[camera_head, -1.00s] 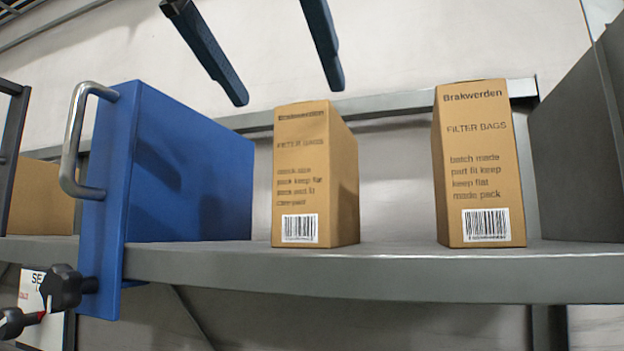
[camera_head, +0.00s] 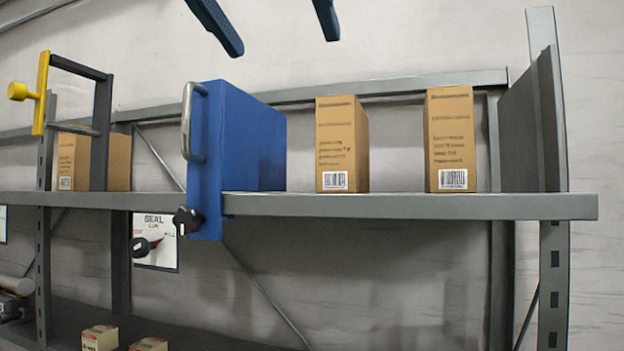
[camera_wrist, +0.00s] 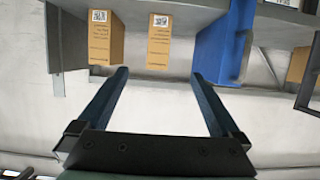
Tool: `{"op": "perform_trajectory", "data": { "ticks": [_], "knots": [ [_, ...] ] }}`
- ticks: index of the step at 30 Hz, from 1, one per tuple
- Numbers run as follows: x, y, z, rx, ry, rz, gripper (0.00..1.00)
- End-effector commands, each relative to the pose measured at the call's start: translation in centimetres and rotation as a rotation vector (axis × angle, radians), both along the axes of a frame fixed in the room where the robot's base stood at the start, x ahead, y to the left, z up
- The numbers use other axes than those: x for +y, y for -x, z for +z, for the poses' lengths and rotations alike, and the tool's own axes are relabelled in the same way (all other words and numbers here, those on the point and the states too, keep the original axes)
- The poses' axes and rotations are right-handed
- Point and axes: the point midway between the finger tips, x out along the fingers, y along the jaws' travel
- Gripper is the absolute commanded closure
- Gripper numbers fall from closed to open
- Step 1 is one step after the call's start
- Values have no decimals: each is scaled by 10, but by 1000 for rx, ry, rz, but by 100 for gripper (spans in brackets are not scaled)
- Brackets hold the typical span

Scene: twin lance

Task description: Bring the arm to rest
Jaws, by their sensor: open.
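My gripper (camera_head: 272,32) shows at the top of the head view as two dark blue fingers, spread apart with nothing between them. It hangs in front of the wall, above the shelf and the boxes. In the wrist view my gripper (camera_wrist: 158,74) is open too, its fingers pointing toward the shelf with two cardboard boxes, and it touches nothing that I can see. The rest of the arm is out of the head view.
A grey shelf (camera_head: 400,206) carries a blue divider (camera_head: 240,135) with a metal handle and two filter bag boxes (camera_head: 342,145) (camera_head: 450,140). A yellow-knobbed dark frame (camera_head: 42,95) stands left by another box (camera_head: 72,160). A grey end panel (camera_head: 530,130) closes the right.

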Motion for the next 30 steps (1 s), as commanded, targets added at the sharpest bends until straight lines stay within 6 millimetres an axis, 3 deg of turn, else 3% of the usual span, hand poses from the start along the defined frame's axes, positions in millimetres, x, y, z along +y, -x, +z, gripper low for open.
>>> {"op": "perform_trajectory", "data": {
  "ticks": [12,17,23,30],
  "knots": [
    [-11,-72,-42,-303,133,18,0],
    [-17,-84,-68,-484,188,55,0],
    [-25,-69,-102,-710,228,123,0],
    [-32,-8,-137,-969,223,215,0]
  ]
}}
